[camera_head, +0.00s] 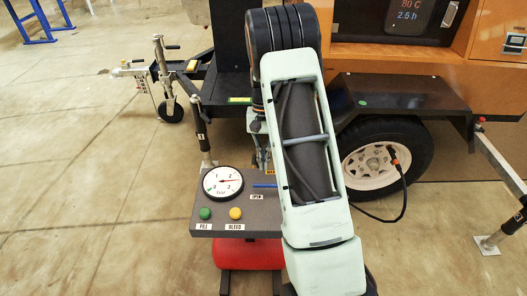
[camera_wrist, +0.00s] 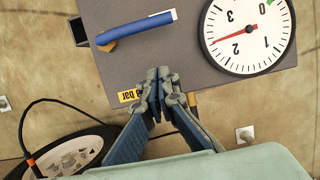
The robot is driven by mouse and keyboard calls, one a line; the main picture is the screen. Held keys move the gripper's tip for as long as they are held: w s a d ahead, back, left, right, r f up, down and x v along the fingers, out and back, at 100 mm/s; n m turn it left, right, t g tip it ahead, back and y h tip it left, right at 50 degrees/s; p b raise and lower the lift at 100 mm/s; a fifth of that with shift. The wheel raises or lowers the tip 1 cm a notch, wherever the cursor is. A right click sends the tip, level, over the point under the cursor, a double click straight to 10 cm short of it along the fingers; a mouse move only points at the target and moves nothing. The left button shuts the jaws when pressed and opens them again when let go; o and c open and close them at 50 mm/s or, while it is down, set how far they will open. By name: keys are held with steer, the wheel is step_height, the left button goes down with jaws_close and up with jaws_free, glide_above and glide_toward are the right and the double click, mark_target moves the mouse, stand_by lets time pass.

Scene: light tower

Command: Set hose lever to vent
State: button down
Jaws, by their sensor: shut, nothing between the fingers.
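The hose lever has a blue handle (camera_wrist: 137,28) on an orange-brown pivot end in the wrist view, lying flat over the grey panel top (camera_wrist: 185,62). In the head view only part of the blue lever (camera_head: 265,186) shows, above an OPEN label (camera_head: 257,196); my arm hides the rest. My gripper (camera_wrist: 157,98) is shut and empty in the wrist view. It is at the panel's edge beside a yellow bar label (camera_wrist: 128,95), apart from the lever. My arm hides the gripper in the head view. I cannot read a vent mark.
A round gauge (camera_head: 223,184) with a red needle sits left of the lever. A green FILL button (camera_head: 205,213) and a yellow BLEED button (camera_head: 236,213) lie below it. A red tank (camera_head: 247,253) is under the panel. A trailer wheel (camera_head: 385,160) and black hose (camera_head: 400,205) are at right.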

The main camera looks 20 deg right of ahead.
steer(key=x, duration=0.2)
steer(key=shift+f, duration=0.3)
steer(key=shift+s+a+r+b, duration=0.2)
steer(key=shift+s+r, duration=0.1)
steer(key=shift+s, duration=0.2)
steer(key=shift+s+a+r+b, duration=0.1)
steer(key=shift+s+a+r, duration=0.2)
steer(key=shift+s, duration=0.2)
steer(key=shift+s+a+r, duration=0.15)
steer(key=shift+s+a, duration=0.1)
steer(key=shift+s, duration=0.55)
